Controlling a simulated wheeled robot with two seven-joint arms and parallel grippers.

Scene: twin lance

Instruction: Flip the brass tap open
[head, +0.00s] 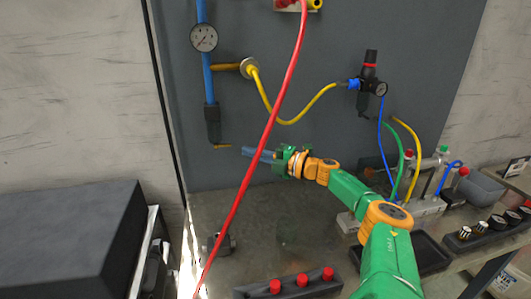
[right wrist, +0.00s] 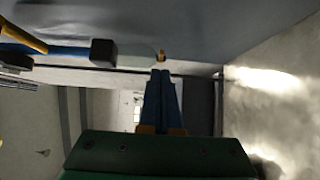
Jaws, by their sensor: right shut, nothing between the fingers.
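A small brass lever (head: 222,146), which looks like the tap, sticks out to the right below a black block (head: 212,122) on the blue wall pipe (head: 208,80). In the right wrist view the brass piece (right wrist: 160,56) shows just beyond my fingertips, and the black block (right wrist: 103,53) is to its left. My right gripper (head: 245,152) is shut and empty, its blue fingers pointing left toward the lever. In the head view a gap shows between fingertips and lever. The right wrist view also shows the fingers (right wrist: 160,73) together. My left gripper is out of view.
A red hose (head: 270,122) crosses the head view in front of my right fingers. A brass branch (head: 226,67) with a yellow hose (head: 290,122) sits higher on the pipe, below a gauge (head: 204,38). A red-knobbed strip (head: 254,291) stands at the front.

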